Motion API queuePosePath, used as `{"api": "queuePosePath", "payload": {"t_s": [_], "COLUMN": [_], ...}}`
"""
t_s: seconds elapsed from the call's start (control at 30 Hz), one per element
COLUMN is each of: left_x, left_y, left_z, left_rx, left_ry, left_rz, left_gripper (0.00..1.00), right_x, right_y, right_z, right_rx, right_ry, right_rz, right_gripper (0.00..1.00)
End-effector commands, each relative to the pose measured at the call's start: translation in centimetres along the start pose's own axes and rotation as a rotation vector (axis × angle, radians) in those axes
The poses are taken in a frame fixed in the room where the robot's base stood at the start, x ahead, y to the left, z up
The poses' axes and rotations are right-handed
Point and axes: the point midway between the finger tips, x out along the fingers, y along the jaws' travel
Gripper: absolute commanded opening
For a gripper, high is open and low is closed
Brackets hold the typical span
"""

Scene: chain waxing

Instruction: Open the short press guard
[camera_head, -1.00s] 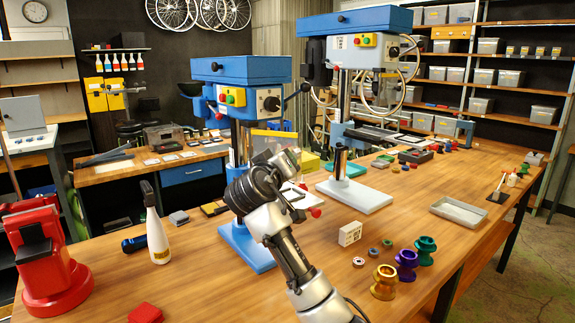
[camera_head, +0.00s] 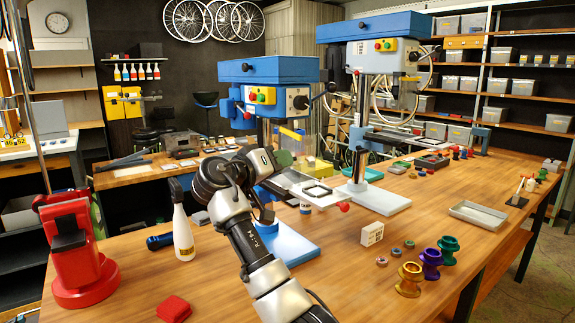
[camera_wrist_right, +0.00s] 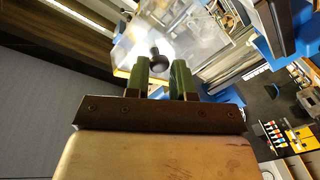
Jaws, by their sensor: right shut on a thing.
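The short press (camera_head: 265,72) is the blue drill press nearer me, with a red and a green button on its head. Its clear guard (camera_head: 291,137) is a see-through panel below the head; it fills much of the right wrist view (camera_wrist_right: 195,30). My right gripper (camera_head: 282,159) is at the guard, in front of the press column. In the right wrist view its two green fingers (camera_wrist_right: 161,80) are shut on a dark round knob (camera_wrist_right: 158,60) in front of the clear panel. My forearm hides part of the press base. My left gripper is not in view.
The taller press (camera_head: 365,27) stands right behind. A small white box (camera_head: 372,234) and gold, purple and green spools are on the right. A grey tray (camera_head: 478,214) lies beyond them.

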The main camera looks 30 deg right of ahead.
Motion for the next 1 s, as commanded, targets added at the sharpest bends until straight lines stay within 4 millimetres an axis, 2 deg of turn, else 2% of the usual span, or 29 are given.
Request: {"api": "queuePosePath", "payload": {"t_s": [0.27,0.4,0.57,0.87,1.0], "left_x": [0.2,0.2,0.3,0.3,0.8], "left_y": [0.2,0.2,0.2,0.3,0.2], "left_z": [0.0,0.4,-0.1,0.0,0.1], "left_rx": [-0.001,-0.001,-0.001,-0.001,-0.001], "left_ry": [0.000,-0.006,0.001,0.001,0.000], "left_rz": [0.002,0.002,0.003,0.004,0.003], "left_gripper": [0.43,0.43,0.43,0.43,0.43], "right_x": [-0.2,-0.2,-0.2,-0.3,-1.6], "right_y": [-0.4,-0.4,-0.3,-0.3,-0.4], "right_z": [-0.4,-0.3,-0.3,-0.3,-0.2], "right_rx": [-0.003,-0.003,-0.001,0.000,0.001], "right_ry": [0.009,0.006,0.005,0.005,0.007], "right_rz": [-0.008,-0.006,-0.004,-0.003,-0.004], "right_gripper": [0.00,0.22,0.46,0.48,0.48]}}
